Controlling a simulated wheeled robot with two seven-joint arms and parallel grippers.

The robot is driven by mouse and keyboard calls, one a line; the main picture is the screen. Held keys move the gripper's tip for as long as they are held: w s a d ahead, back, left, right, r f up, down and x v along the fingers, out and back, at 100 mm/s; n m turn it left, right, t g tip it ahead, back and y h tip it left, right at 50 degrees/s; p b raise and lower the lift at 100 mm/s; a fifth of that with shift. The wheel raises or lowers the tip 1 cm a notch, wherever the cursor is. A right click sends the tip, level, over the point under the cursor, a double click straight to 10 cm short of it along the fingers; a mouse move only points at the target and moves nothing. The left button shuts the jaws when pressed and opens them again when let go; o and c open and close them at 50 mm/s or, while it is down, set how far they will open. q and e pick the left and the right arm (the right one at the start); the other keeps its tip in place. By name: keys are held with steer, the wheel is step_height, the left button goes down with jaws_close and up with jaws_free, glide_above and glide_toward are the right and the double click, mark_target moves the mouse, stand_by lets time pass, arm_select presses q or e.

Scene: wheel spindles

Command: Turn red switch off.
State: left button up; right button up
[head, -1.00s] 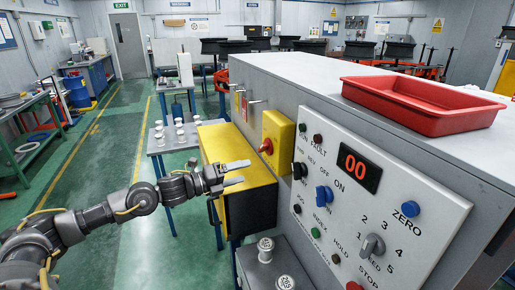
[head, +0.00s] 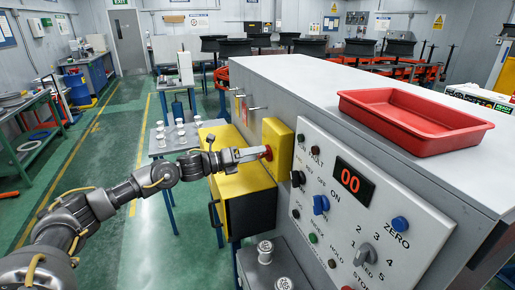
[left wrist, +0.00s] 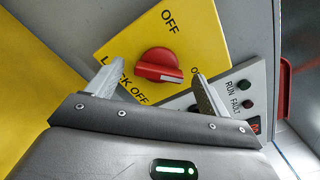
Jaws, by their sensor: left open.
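The red switch (left wrist: 158,64) is a rotary knob on a yellow plate (left wrist: 205,38) marked OFF at the top and LOCK OFF at lower left. Its white pointer line faces right, toward a label beginning with O that a finger partly hides. In the head view the red switch (head: 268,152) sits on the yellow switch box (head: 281,139) on the machine's side. My left gripper (head: 262,153) is open at the knob, its fingers on either side of it in the wrist view. I cannot tell whether they touch it. My right gripper is not in view.
A white control panel (head: 367,212) with knobs, buttons and a red display is right of the box. A red tray (head: 415,120) lies on the machine top (head: 300,80). A yellow cabinet (head: 243,180) stands just below my left gripper. Open green floor lies left.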

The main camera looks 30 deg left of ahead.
arm_select(q)
steer(key=shift+x, duration=0.9)
steer(key=c, duration=1)
